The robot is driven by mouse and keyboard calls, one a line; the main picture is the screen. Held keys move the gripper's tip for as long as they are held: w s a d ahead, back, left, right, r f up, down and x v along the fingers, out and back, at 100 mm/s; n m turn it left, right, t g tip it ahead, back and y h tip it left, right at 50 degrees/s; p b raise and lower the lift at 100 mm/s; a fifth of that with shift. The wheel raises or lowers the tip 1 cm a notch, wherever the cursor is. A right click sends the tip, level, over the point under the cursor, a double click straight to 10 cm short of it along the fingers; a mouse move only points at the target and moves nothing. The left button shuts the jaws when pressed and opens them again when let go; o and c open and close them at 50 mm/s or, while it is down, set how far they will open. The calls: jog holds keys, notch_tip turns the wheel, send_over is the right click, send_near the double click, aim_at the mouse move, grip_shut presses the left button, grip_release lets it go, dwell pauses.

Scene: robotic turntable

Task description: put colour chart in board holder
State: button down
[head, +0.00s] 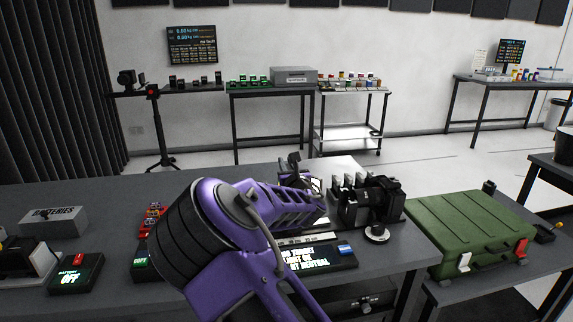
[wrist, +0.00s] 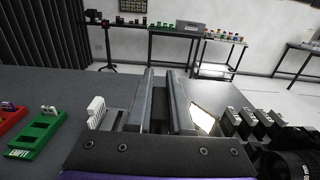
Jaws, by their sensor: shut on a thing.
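My gripper (wrist: 162,76) reaches over the grey near table, its two long fingers close together. They are shut on a dark thing (wrist: 160,122) that shows only as a narrow piece between them. I cannot tell from its face whether it is the colour chart. In the head view my purple arm hides most of the gripper. A bright white panel (wrist: 203,120) stands tilted just right of the fingers, and a small white ribbed piece (wrist: 97,112) stands to their left. I cannot make out which piece is the board holder.
A black camera rig (head: 368,200) stands right of my gripper. A label display (head: 318,257) lies in front of it. A green case (head: 470,235) is at the right, and a batteries box (head: 54,220) at the left. The table's back left is clear.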

jog(key=shift+f+b, duration=1.3)
jog(key=shift+f, duration=0.45)
jog(key=shift+b, duration=1)
dwell(0.3)
jog(key=shift+f+b, duration=0.6)
jog(key=shift+f, duration=1.45)
jog(key=c, duration=0.7)
grip_release()
jog(key=shift+c, duration=0.2)
jog(key=shift+s, duration=0.1)
jog(key=p+v, duration=0.1)
jog(key=v, duration=1.6)
jog(key=shift+s+r, duration=0.1)
jog(key=shift+r, duration=0.1)
